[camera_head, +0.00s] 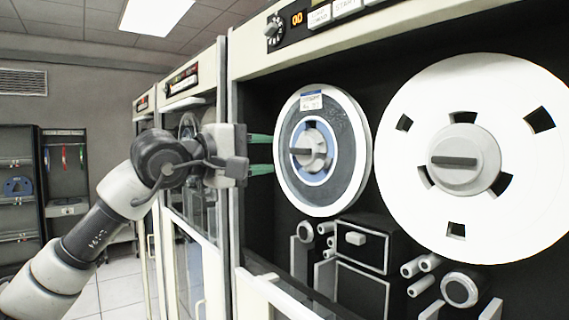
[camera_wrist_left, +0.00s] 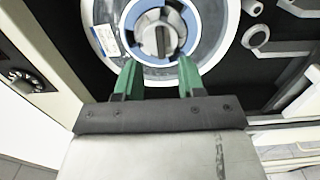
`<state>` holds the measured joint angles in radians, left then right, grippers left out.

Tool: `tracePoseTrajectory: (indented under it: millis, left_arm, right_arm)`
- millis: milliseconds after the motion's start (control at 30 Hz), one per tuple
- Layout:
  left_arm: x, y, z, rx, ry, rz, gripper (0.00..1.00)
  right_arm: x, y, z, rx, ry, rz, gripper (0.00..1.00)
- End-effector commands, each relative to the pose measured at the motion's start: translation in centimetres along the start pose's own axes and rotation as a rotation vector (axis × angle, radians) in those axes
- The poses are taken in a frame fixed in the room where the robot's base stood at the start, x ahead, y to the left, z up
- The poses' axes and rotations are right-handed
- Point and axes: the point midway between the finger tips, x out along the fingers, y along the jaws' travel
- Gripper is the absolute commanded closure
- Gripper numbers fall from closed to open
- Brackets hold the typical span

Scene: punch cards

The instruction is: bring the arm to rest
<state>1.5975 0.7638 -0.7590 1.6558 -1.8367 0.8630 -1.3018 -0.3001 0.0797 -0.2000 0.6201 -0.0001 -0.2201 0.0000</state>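My left gripper (camera_head: 262,154) comes in from the left in the head view, at the left edge of the tape reel (camera_head: 348,152). Its two green fingers are spread apart with nothing between them. In the left wrist view the open fingers of the left gripper (camera_wrist_left: 157,80) point at the same reel (camera_wrist_left: 102,42), whose grey hub knob (camera_wrist_left: 157,38) lies ahead of the fingertips. The fingertips overlap the reel's lower rim in that view; I cannot tell whether they touch it. My right gripper is not in view.
A large white reel (camera_head: 405,200) is mounted to the right on the same tape cabinet (camera_head: 235,60). Rollers and a black box (camera_head: 372,243) sit below the reels. More cabinets (camera_head: 195,88) stand to the left, and shelves (camera_head: 20,200) at the far left. Tiled floor (camera_head: 115,285) shows lower left.

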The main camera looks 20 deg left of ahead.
Motion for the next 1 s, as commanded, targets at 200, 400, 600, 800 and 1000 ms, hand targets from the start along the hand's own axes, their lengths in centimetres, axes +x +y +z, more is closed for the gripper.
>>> tracePoseTrajectory:
  millis: [200, 400, 600, 800, 1000]
  left_arm:
    - [-2.1, 0.0, 0.1, 0.0, -0.001, 0.0, 0.61]
    - [-2.2, 0.1, 0.1, 0.0, -0.001, 0.0, 0.61]
    - [-2.2, 0.1, 0.0, 0.0, -0.001, 0.0, 0.61]
    - [-1.3, -1.2, 1.1, -0.063, -0.06, 0.012, 0.61]
    - [1.4, -6.5, 6.4, -0.487, -0.368, 0.099, 0.61]
  right_arm:
    - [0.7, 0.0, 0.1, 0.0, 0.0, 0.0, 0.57]
    - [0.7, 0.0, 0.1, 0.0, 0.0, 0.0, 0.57]
    - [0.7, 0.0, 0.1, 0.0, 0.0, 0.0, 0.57]
    - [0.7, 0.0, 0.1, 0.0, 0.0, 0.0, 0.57]
    - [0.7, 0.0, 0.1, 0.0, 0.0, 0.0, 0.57]
